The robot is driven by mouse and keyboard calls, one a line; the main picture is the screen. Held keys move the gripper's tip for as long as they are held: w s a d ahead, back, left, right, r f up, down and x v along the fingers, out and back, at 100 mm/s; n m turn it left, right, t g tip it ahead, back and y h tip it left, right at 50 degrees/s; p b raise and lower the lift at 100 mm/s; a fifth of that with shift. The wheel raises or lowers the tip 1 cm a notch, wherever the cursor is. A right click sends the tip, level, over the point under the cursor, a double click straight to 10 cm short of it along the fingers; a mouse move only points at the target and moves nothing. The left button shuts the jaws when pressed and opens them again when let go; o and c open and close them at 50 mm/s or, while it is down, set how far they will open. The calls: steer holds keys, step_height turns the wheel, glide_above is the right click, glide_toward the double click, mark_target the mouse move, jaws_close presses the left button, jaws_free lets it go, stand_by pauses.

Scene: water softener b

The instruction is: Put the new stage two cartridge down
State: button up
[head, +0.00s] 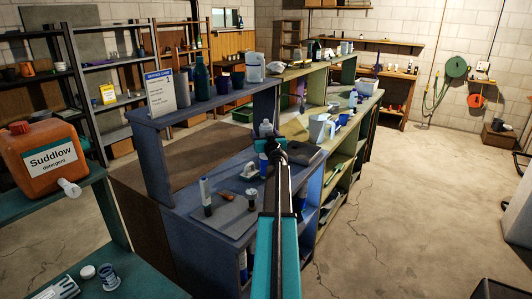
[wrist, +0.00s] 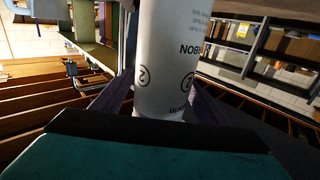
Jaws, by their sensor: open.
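The new stage two cartridge (wrist: 165,60) is a white cylinder in the wrist view, marked with a circled 2 and upside-down lettering that includes "CARBON". It stands between the two dark fingers of my gripper (head: 270,145), close to both. The fingers are open, and I cannot tell whether either touches it. In the head view my gripper is over the far part of the blue bench (head: 180,225).
A grey mat (head: 232,222) on the bench holds a tall blue-and-white cylinder (head: 205,197) and a shorter dark one (head: 252,200). The raised shelf bears a service card (head: 160,92) and a green bottle (head: 202,78). An orange detergent jug (head: 45,155) stands at left. Open floor lies right.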

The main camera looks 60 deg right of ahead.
mark_target(264, 126)
stand_by(0.3)
jaws_close()
steer(key=shift+r, duration=0.1)
stand_by(0.4)
steer(key=shift+r, duration=1.6)
steer(key=r+b+v, duration=0.1)
steer(key=b+v, duration=0.1)
steer(key=v, duration=0.6)
steer(key=s+d+b+v, duration=0.1)
steer(key=b+v, duration=0.2)
steer(key=v, duration=0.5)
steer(key=shift+s+d+r, duration=0.3)
steer(key=shift+d+r, duration=0.05)
